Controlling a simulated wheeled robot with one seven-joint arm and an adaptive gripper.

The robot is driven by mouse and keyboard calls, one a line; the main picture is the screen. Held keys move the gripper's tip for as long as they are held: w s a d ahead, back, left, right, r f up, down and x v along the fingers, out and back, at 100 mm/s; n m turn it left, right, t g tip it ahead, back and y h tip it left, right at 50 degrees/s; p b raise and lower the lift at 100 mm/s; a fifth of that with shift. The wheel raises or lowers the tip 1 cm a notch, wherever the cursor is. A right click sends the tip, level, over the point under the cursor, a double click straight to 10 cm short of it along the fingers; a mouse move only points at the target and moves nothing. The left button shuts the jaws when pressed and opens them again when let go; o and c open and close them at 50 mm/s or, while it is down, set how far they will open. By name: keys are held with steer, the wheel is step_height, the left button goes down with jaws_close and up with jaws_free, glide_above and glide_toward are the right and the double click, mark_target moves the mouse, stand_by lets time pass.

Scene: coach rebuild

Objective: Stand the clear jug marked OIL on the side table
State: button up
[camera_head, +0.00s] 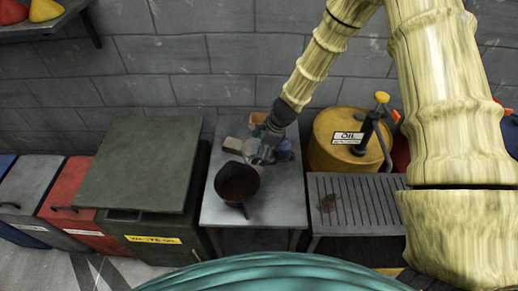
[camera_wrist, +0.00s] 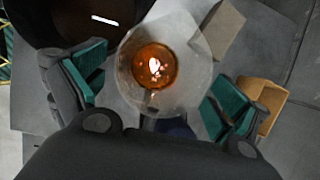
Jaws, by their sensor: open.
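A clear jug (camera_wrist: 133,75) with amber liquid inside shows in the wrist view, seen from above. It lies between the two green-padded fingers of my gripper (camera_wrist: 153,86), with visible room on both sides. My gripper is open. In the head view my gripper (camera_head: 262,150) points down over the grey metal table (camera_head: 285,212), and the clear jug (camera_head: 254,153) shows only partly beside the fingers. The jug appears upright on that table, behind a dark round pan (camera_head: 238,182). No OIL mark on the jug is readable in either view.
A tan block (camera_head: 232,144), a small orange-brown box (camera_head: 258,118) and a blue item (camera_head: 285,150) crowd the jug. A yellow drum (camera_head: 332,150) labelled OIL with a pump stands behind the slatted bench (camera_head: 352,215). A green waste-oil bin (camera_head: 140,165) stands left. The table's front right is clear.

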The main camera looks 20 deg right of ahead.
steer(key=shift+r, duration=0.2)
steer(key=b+v, duration=0.2)
steer(key=v, duration=0.9)
steer(key=shift+d+r, duration=0.2)
steer(key=shift+r, duration=0.15)
steer(key=shift+s, duration=0.2)
